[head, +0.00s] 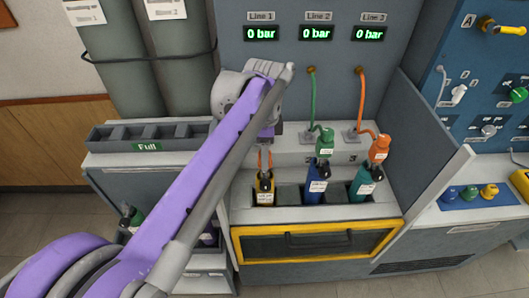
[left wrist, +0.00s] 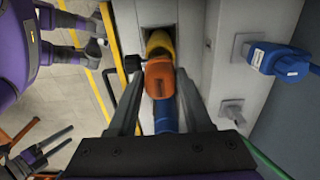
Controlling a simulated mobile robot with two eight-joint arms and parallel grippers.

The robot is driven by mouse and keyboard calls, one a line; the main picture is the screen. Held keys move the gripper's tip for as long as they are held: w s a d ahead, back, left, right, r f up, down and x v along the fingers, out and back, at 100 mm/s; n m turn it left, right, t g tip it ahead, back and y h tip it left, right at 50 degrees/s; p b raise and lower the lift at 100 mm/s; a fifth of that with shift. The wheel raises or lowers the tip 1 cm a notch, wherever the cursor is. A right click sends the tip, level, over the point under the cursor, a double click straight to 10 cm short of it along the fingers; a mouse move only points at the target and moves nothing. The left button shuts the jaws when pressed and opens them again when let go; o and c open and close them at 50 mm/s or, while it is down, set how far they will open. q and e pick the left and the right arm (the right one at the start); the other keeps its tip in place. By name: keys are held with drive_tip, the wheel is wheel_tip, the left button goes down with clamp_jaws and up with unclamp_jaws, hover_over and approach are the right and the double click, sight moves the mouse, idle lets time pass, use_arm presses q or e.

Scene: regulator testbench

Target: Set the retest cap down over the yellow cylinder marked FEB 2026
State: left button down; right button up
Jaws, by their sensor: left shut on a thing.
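The yellow cylinder (head: 264,190) stands upright in the left bay of the bench, with a dark top and a white label too small to read. My left gripper (head: 265,165) points down just above it. The gripper is shut on an orange piece, which I take to be the retest cap (left wrist: 159,77); it shows between the fingers in the left wrist view. The yellow cylinder (left wrist: 159,43) shows partly behind it there. Whether cap and cylinder touch, I cannot tell. My right gripper (left wrist: 62,143) appears open and empty, away from the bench.
A blue cylinder (head: 317,185) and a teal cylinder (head: 366,186) stand in the bays to the right. A blue connector (left wrist: 275,60) sits close behind the yellow cylinder. An empty rack (head: 150,132) stands at left.

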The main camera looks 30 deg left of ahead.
use_arm(q)
drive_tip(key=shift+f, duration=0.6)
drive_tip(key=shift+c, duration=1.3)
unclamp_jaws()
wheel_tip(320, 180, up, 11)
drive_tip(key=shift+f+p, duration=0.1)
drive_tip(key=shift+p, duration=0.4)
drive_tip(key=shift+s+d+f, duration=0.15)
drive_tip(key=shift+s+d, duration=0.05)
drive_tip(key=shift+s, duration=0.05)
drive_tip(key=s+d+f+n+t+p, duration=0.2)
drive_tip(key=s+d+f+n, duration=0.1)
drive_tip(key=s+f+n, duration=0.2)
drive_tip(key=s+d+f+n+t+p, duration=0.3)
drive_tip(key=s+f+n, duration=0.3)
drive_tip(key=s+f, duration=0.4)
drive_tip(key=shift+d+f+n+p, duration=0.25)
drive_tip(key=shift+f+n+p, duration=0.05)
drive_tip(key=shift+f, duration=0.3)
